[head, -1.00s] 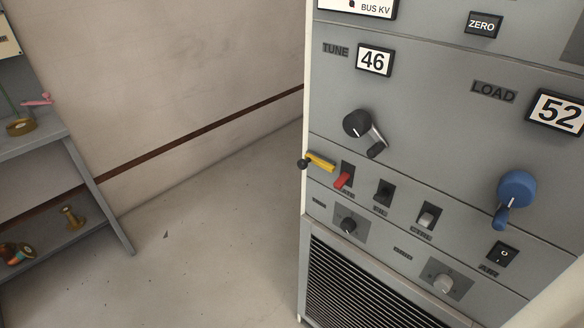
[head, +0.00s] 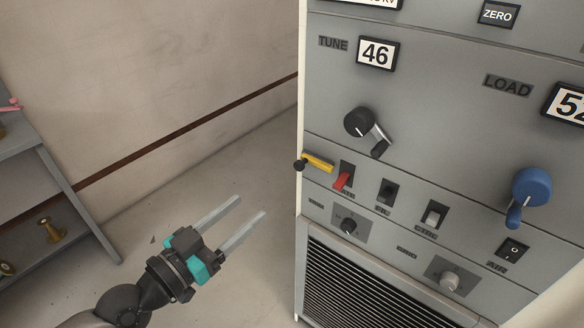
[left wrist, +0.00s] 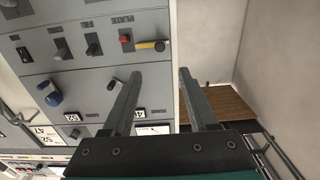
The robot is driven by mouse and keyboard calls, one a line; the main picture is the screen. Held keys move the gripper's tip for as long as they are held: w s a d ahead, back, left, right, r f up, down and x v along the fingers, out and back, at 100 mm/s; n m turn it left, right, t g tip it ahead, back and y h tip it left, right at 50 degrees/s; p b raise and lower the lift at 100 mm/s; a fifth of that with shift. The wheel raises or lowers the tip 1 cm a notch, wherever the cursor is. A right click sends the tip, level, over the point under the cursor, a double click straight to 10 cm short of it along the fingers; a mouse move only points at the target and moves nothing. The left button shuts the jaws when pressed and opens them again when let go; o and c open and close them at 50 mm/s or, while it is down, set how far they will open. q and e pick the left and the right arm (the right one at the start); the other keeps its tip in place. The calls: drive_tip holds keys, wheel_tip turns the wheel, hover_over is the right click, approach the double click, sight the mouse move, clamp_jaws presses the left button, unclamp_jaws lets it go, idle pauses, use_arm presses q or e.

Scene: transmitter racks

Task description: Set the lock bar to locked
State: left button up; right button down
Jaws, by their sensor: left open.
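The lock bar is the yellow lever with a dark knob (head: 318,161) at the left edge of the grey rack panel, beside the red switch (head: 343,178). It points out to the left, its knob at the panel's edge. In the left wrist view the yellow bar (left wrist: 150,45) shows at the panel edge, above and between the fingers. My left gripper (head: 252,207) is open and empty, left of the rack and below the bar, apart from it. Its fingers (left wrist: 160,95) also show in the left wrist view. My right gripper is not in view.
The rack carries a black crank (head: 360,123), a blue crank (head: 531,188), several switches and knobs, and a vent grille (head: 370,285). A grey shelf (head: 75,195) with small items stands at the left. The floor between shelf and rack is clear.

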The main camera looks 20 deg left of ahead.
sight(297, 168)
use_arm(q)
drive_tip(key=p+x, duration=0.3)
drive_tip(key=x, duration=1)
drive_tip(key=shift+w, duration=0.2)
drive_tip(key=shift+x, duration=0.85)
drive_tip(key=shift+s+f, duration=0.1)
drive_tip(key=shift+c, duration=0.4)
clamp_jaws()
